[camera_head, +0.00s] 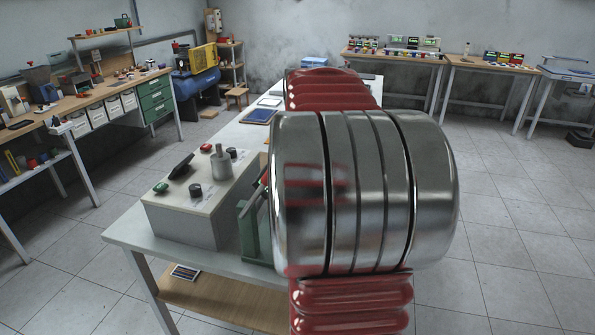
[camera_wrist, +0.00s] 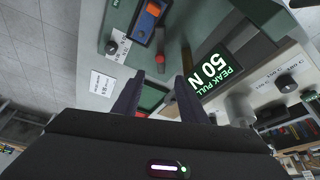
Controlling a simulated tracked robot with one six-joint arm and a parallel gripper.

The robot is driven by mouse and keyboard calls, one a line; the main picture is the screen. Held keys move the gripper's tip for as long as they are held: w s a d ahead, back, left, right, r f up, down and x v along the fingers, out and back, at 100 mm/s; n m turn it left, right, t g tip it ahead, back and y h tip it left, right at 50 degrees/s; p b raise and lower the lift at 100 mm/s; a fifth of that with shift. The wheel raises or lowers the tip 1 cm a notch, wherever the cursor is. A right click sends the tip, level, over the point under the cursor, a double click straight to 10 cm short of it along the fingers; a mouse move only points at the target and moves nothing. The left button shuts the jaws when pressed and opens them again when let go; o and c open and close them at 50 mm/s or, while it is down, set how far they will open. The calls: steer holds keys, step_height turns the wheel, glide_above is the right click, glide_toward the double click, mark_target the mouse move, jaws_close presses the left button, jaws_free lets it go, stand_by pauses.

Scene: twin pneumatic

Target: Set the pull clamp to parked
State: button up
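My gripper (camera_wrist: 158,82) shows in the wrist view with its two dark fingers apart and nothing visibly held between them. A grey-green device with a green display (camera_wrist: 222,72) reading "PEAK PULL 50 N" lies beyond and to the right of the fingers. A red-tipped lever (camera_wrist: 160,60) shows just beyond the gap between the fingertips. An orange and blue switch (camera_wrist: 147,22) and a dark round knob (camera_wrist: 111,47) are farther up. I cannot tell which part is the pull clamp or how it is set. In the head view my arm hides the gripper and most of the green device (camera_head: 252,225).
A control box (camera_head: 185,225) with red and green buttons, a black lever and knobs stands on the white table (camera_head: 125,232), left of my arm. A blue tray (camera_head: 258,116) lies farther back. Workbenches line the walls; the tiled floor to the right is clear.

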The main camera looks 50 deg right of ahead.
steer(key=shift+s+d, duration=0.25)
steer(key=shift+c, duration=1.4)
steer(key=s+d+f, duration=0.1)
steer(key=s+d, duration=0.1)
steer(key=s+d+f+m, duration=0.1)
steer(key=s+d+f, duration=0.1)
steer(key=s+d+f+m, duration=0.1)
steer(key=s+d+f, duration=0.1)
steer(key=d, duration=0.1)
steer(key=shift+g+y, duration=0.3)
steer(key=c, duration=0.6)
steer(key=s+d+f+t+y, duration=0.1)
steer(key=s+d+f, duration=0.1)
steer(key=s+d+f+y, duration=0.1)
steer(key=s+d+f, duration=0.1)
steer(key=f, duration=0.1)
steer(key=shift+s+d+f+t+y, duration=0.1)
steer(key=shift+s+d+t+y, duration=0.2)
steer(key=shift+d+t+y, duration=0.1)
jaws_close()
steer(key=w+r+n+t+y, duration=0.1)
steer(key=n, duration=0.1)
steer(key=w+a+r+n+t+y, duration=0.1)
steer(key=w+n, duration=0.1)
steer(key=n, duration=0.1)
steer(key=shift+w+r+t, duration=0.15)
steer(key=shift+r+t, duration=0.15)
